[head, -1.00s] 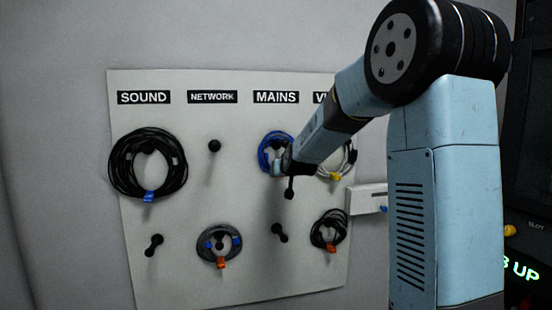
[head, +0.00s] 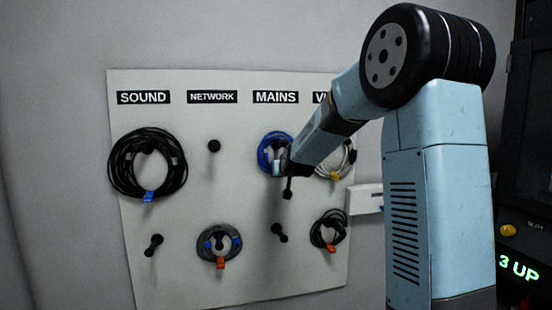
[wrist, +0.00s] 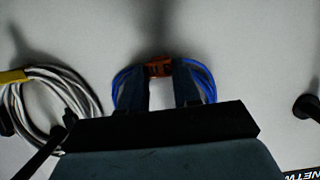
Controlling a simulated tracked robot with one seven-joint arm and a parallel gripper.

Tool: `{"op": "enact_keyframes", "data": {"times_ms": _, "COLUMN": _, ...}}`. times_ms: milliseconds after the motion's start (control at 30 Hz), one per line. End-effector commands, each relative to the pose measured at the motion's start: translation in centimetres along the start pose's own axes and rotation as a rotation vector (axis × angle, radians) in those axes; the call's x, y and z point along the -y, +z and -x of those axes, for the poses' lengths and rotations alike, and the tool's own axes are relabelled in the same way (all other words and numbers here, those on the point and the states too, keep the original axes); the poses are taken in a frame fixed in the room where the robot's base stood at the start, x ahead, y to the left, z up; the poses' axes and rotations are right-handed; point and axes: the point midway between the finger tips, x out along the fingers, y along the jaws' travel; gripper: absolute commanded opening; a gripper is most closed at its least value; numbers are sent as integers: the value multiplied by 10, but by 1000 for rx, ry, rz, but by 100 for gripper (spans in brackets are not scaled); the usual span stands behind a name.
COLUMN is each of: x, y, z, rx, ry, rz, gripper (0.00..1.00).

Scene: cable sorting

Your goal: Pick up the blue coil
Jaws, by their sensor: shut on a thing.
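The blue coil (head: 264,154) is at the top of the pegboard under the MAINS label, partly hidden by my gripper in the head view. In the wrist view the blue coil (wrist: 205,78) shows on both sides of my gripper, with an orange-brown tie (wrist: 158,69) between the fingers. My gripper (wrist: 162,85) is shut on the coil. In the head view my gripper (head: 279,162) is at the coil's right part. The peg behind the coil is mostly hidden, so I cannot tell whether the coil is still around it.
A white coil with a yellow tie (wrist: 55,105) hangs close beside my gripper. On the board (head: 190,285) a large black coil (head: 117,165), a grey coil (head: 203,247) and a small black coil (head: 318,236) hang. Bare pegs (head: 214,146) stick out.

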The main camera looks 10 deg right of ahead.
Motion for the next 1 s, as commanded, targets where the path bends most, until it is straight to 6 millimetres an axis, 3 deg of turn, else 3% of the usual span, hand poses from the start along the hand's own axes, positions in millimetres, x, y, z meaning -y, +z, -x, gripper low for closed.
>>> {"op": "enact_keyframes", "data": {"times_ms": 100, "x": 0, "y": 0, "z": 0, "rx": 0, "ry": 0, "rz": 0, "gripper": 0}}
{"op": "enact_keyframes", "data": {"times_ms": 467, "x": 0, "y": -2, "z": 4, "rx": -2, "ry": 0, "rz": 1, "gripper": 0}}
{"op": "enact_keyframes", "data": {"times_ms": 1000, "x": 0, "y": -14, "z": 73, "rx": -3, "ry": 2, "rz": 4, "gripper": 0}}
